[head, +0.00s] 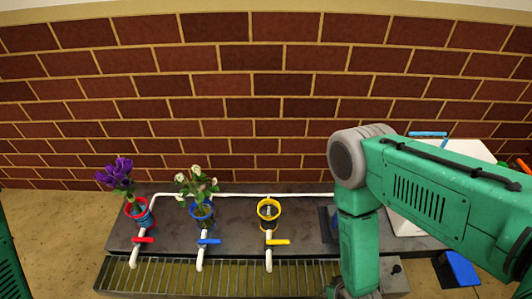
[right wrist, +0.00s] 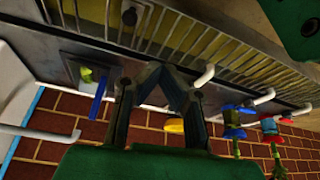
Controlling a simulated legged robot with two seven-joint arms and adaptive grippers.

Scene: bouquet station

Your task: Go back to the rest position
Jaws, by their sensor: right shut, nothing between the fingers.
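My right gripper (right wrist: 163,72) shows in the right wrist view, its dark fingers meeting at the tips with nothing held between them. In the head view my green right arm comes in from the right and bends down in front of the counter; its gripper is not clearly seen there. My left gripper is out of view; only a green piece of my own body shows at the left edge. A red-rimmed vase with purple flowers (head: 117,174), a blue vase with white flowers (head: 201,211) and an empty-looking yellow-rimmed vase (head: 268,213) stand on the grey counter (head: 300,225).
White taps with red (head: 144,240), blue (head: 209,241) and yellow (head: 278,242) handles reach over a metal grate (head: 220,278). A white box (head: 455,150) stands behind my right arm. A blue object (head: 462,268) is at the lower right. A brick wall (head: 250,85) closes the back.

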